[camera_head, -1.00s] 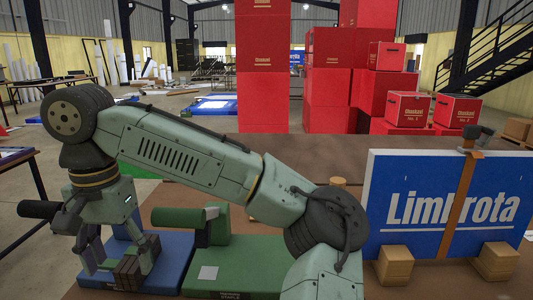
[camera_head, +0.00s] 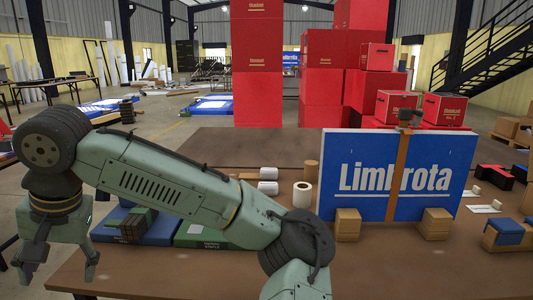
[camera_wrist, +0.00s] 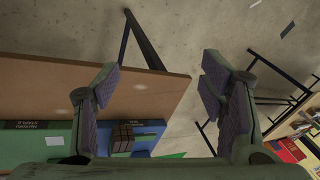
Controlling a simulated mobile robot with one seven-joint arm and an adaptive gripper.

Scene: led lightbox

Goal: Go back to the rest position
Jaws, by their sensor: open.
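My gripper (camera_head: 58,276) hangs at the lower left of the head view, pointing down. Its fingers are spread and empty, at the table's left end. The wrist view shows the two fingers (camera_wrist: 158,88) wide apart, with bare floor and the table's edge between them. A dark brown block with green on it (camera_head: 137,221) rests on a blue base (camera_head: 160,231), to the right of my gripper and apart from it. The block (camera_wrist: 122,138) and blue base (camera_wrist: 152,131) also show low in the wrist view. My arm partly hides them in the head view.
A green base (camera_head: 205,238) lies beside the blue one. A blue Limbrota panel (camera_head: 365,178) stands in wooden blocks on the brown table (camera_head: 170,270). White rolls (camera_head: 302,194) lie behind my arm. Red boxes (camera_head: 258,95) are stacked beyond. Floor lies open left of the table.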

